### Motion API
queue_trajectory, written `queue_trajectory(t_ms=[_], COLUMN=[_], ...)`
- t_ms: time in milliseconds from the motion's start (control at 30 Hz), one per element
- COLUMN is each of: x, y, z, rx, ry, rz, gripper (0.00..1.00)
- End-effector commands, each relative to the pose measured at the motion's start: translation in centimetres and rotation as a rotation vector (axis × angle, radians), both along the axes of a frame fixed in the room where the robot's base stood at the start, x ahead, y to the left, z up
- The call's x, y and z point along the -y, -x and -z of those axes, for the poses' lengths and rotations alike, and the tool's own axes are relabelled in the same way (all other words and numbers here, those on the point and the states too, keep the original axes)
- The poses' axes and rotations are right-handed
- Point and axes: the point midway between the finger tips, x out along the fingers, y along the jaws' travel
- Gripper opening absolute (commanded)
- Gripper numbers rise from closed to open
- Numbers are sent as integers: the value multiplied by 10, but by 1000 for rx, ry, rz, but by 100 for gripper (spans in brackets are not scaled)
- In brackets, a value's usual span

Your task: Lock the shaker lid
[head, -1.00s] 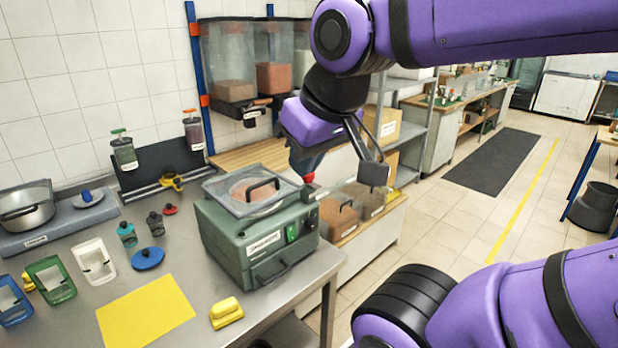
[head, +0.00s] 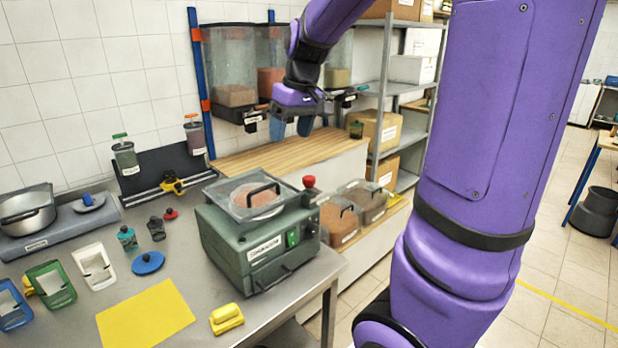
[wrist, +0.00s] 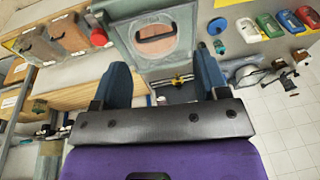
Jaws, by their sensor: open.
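The shaker (head: 225,238) is a green box on the steel bench in the head view, with a green switch on its front. Its clear lid (head: 222,196) with a black handle lies over the top, with reddish contents visible beneath. A red knob (head: 309,181) stands upright at the shaker's back right corner, beside the lid. I cannot tell whether the lid is locked. My gripper (head: 291,128) is open and empty, behind and above the shaker, over the wooden shelf. In the wrist view its fingers (wrist: 163,82) are wide apart, with the lid (wrist: 127,37) and red knob (wrist: 98,37) beyond them.
Two clear bins (head: 340,222) stand right of the shaker. Hoppers (head: 228,65) hang behind my gripper. A yellow mat (head: 146,314), a yellow brush-like block (head: 226,318) and small coloured containers occupy the bench. The wooden shelf (head: 250,158) has bare space.

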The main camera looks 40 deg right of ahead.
Motion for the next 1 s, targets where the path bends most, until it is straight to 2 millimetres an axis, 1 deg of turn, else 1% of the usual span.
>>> queue_trajectory(t_ms=[33, 200, 400, 500, 600, 700, 867, 1000], x=[13, 55, 103, 122, 134, 141, 142, 142], y=[-13, -45, -76, -86, -92, -94, -95, -94], z=[9, 35, 67, 80, 88, 93, 102, 121], rx=[-22, -78, -142, -166, -182, -192, -196, -197], ry=[4, 24, 64, 84, 97, 105, 106, 106], rz=[5, 8, 2, -5, -10, -14, -16, -16], gripper=[67, 67, 67, 67, 67, 67, 67, 67])
